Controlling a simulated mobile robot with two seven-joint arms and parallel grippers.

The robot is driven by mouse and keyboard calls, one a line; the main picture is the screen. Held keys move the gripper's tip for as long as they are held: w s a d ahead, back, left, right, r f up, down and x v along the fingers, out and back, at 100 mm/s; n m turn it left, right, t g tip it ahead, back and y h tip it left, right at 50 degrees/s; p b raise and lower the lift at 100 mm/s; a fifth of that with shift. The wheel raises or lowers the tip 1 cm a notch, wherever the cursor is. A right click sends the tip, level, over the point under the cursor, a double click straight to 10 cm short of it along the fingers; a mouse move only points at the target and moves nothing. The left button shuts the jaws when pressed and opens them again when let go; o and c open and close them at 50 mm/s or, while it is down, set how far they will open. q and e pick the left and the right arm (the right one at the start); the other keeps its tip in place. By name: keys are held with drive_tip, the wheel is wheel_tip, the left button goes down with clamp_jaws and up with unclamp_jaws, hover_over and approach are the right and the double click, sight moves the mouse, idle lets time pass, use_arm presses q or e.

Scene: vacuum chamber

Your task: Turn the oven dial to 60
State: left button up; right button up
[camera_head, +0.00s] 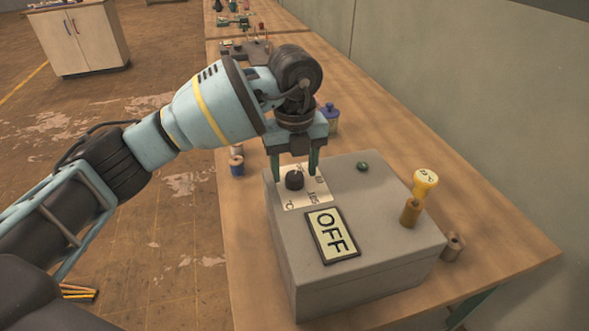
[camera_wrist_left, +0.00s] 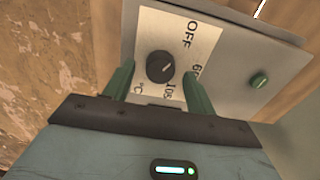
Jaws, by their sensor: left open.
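The oven dial (camera_head: 294,180) is a small black knob on a white label plate, on top of a grey box (camera_head: 345,285). In the left wrist view the dial (camera_wrist_left: 158,66) has a pale mark, and OFF, 60 and 105 are printed around it. I cannot tell exactly which value the mark points at. My left gripper (camera_head: 295,174) points down over the box, its green fingers open on either side of the dial. In the left wrist view the fingers (camera_wrist_left: 158,84) stand apart from the knob, with gaps on both sides. My right gripper is not in view.
A blue-lidded jar (camera_head: 330,117) and spools (camera_head: 236,165) stand on the wooden bench (camera_head: 400,140). The bench's right side is mostly clear.

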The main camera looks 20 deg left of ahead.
use_arm(q)
drive_tip(key=shift+f, duration=0.55)
drive_tip(key=c, duration=1)
